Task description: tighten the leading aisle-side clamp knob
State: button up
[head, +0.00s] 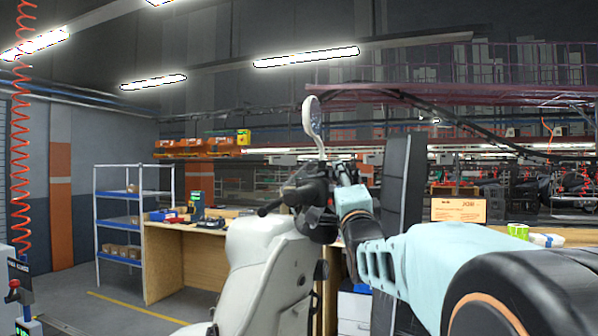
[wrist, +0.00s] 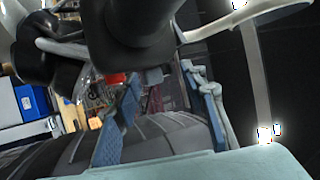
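A pale scooter (head: 265,265) with black handlebars (head: 272,207) and a round mirror (head: 311,116) stands in the middle of the head view. I cannot make out any clamp knob in either view. My gripper (wrist: 165,108) shows two blue fingers spread apart in the wrist view, with nothing seen between them but background. In the head view my arm reaches in from the right and its end overlaps the handlebar area, so the fingertips are hard to separate there. In the wrist view dark handlebar parts (wrist: 135,22) fill the top, close to the gripper; I cannot tell whether they touch.
A red coiled hose (head: 20,160) hangs far left. Another bench (head: 573,237) with a sign is behind my arm.

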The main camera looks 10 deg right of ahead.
jog(key=shift+w+d+r, duration=0.1)
jog(key=shift+w+r, duration=0.1)
jog(key=shift+w, duration=0.25)
jog(key=shift+s, duration=0.1)
jog(key=shift+c, duration=0.3)
grip_shut()
jog(key=b, duration=0.3)
jog(key=shift+f+n+t, duration=0.3)
jog(key=shift+t, duration=0.1)
jog(key=shift+r+n+t+b, duration=0.2)
jog(key=shift+n+t+b, duration=0.1)
jog(key=shift+b, duration=0.7)
jog(key=shift+r, duration=0.1)
jog(key=shift+o, duration=0.3)
grip_release()
